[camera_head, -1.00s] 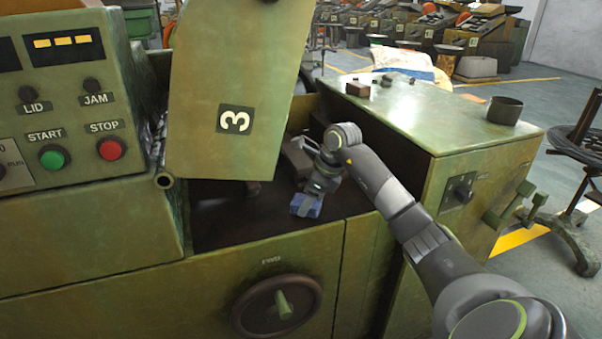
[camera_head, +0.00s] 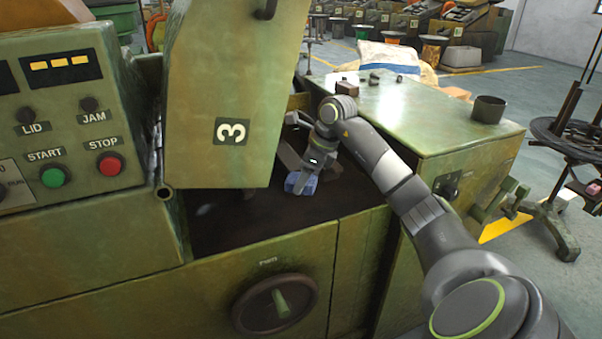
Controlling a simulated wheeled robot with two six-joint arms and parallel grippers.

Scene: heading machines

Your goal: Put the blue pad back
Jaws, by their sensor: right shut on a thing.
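The blue pad (camera_head: 302,184) is a small blue block in the dark open bay of the green machine. My right gripper (camera_head: 301,178) reaches into the bay from the right and is shut on the blue pad. The pad is close above the dark bay floor (camera_head: 240,222); I cannot tell whether it touches it. The raised lid (camera_head: 220,90) marked 3 hangs to the left of the gripper and hides part of the bay. My left gripper is not in view.
A control panel (camera_head: 60,120) with START and STOP buttons stands at the left. A handwheel (camera_head: 275,305) is on the front. On the right machine top (camera_head: 425,115) stand a dark cup (camera_head: 489,109) and several small parts. A wire reel stand (camera_head: 565,190) is at the right.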

